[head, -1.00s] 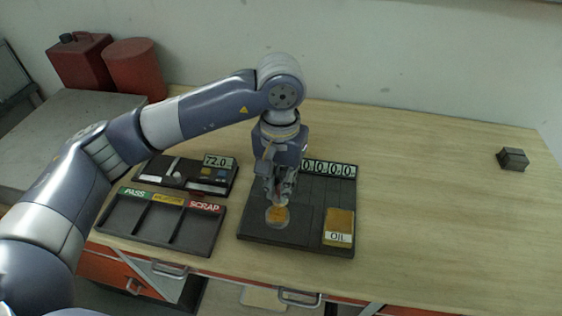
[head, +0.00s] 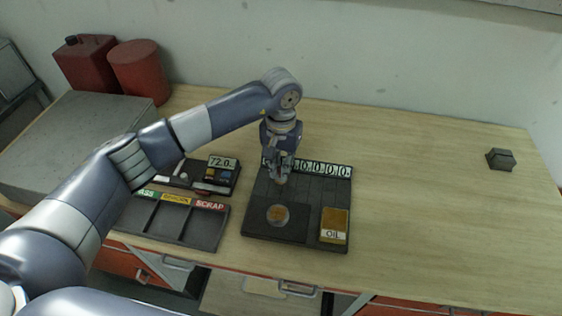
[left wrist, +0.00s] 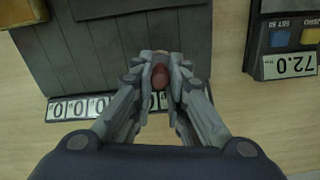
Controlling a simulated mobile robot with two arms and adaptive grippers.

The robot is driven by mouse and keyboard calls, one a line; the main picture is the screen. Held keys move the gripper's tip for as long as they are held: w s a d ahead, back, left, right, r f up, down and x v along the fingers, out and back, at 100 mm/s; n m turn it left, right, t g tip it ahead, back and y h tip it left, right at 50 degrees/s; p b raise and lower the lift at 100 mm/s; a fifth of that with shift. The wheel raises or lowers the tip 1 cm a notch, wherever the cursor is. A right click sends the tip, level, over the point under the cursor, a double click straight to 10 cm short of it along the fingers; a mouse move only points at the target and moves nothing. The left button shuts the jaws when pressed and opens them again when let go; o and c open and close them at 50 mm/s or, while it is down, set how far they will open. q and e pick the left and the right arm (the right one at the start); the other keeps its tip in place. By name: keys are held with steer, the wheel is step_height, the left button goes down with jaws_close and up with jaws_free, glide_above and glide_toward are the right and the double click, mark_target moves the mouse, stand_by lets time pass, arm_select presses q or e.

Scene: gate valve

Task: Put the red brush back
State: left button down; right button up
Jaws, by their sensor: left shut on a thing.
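My left gripper (head: 281,180) is shut on the red brush, above the far left part of the dark board (head: 290,236), near the row of number displays. In the left wrist view the rounded reddish-brown end of the red brush (left wrist: 160,76) shows between the fingertips (left wrist: 160,88). The rest of the brush is hidden by the fingers. I cannot tell whether its lower end touches the board. A round clear dish with an orange patch (head: 278,215) sits at the front left of the board. My right gripper is in neither view.
A yellow box marked OIL (head: 334,225) sits at the board's right. A sorting tray (head: 207,230) and a gauge reading 72.0 (head: 222,163) stand to the left. A dark block (head: 501,159) lies far right. The table's right half is mostly clear.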

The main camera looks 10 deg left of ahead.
arm_select(q)
steer(key=shift+f+b, duration=0.25)
steer(key=shift+b, duration=0.1)
steer(key=c, duration=1.6)
jaws_free()
steer(key=shift+r, duration=0.1)
